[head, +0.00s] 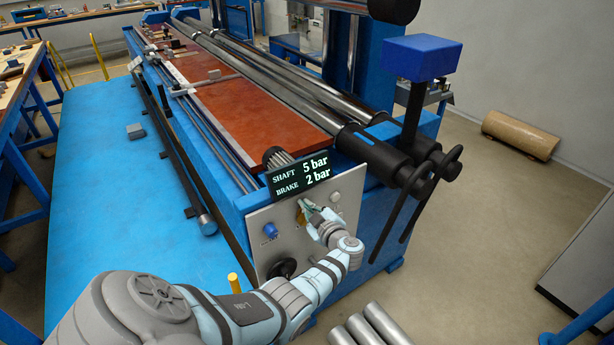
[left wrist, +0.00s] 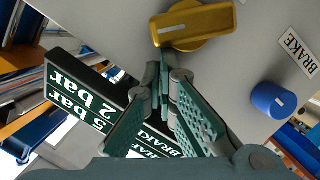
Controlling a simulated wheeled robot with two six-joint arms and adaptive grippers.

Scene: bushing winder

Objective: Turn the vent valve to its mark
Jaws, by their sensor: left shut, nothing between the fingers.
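The vent valve appears to be the yellow lever (head: 300,217) on the grey control panel (head: 258,248). It also shows in the left wrist view as a yellow bar handle (left wrist: 200,24) on a round yellow base. My left gripper (head: 308,206) is in front of the panel beside this lever. In the left wrist view its fingers (left wrist: 166,72) are shut and empty, with the tips close to the lever's lower end. I cannot tell whether they touch it. I cannot make out a mark for the valve. My right gripper is not in view.
A display (head: 299,175) reading shaft 5 bar and brake 2 bar stands above the panel. A blue knob (head: 270,230) sits left of the lever, a black round knob (head: 283,268) below. Black crossed handles (head: 415,190) stand out at the right. Metal cylinders (head: 370,326) lie in front.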

